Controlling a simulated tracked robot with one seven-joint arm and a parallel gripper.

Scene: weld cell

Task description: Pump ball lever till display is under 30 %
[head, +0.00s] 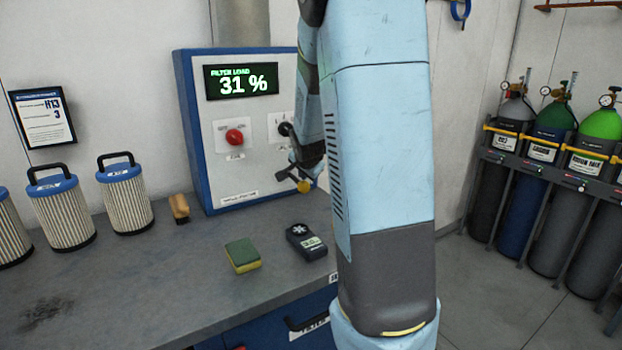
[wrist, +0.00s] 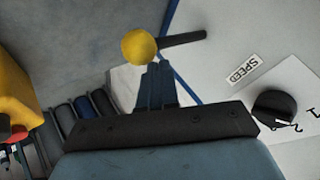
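The blue-edged control box (head: 183,130) has a display (head: 241,81) that reads "FILTER LOAD 31 %". A dark lever with a yellow ball (head: 304,186) juts from the box's lower right. In the wrist view the yellow ball (wrist: 139,47) is right at my fingertips, with its dark lever arm (wrist: 183,39) running to the right. My gripper (head: 300,172) is beside the ball; in the wrist view its fingers (wrist: 155,68) lie together, shut, with nothing seen between them. I cannot tell whether they touch the ball.
The box also has a red knob (head: 234,137) and a black speed knob (wrist: 274,108). A sponge (head: 242,255), a handheld meter (head: 306,241) and a brush (head: 179,208) lie on the bench (head: 165,290). Filter cartridges (head: 125,196) stand left; gas cylinders (head: 548,150) stand right.

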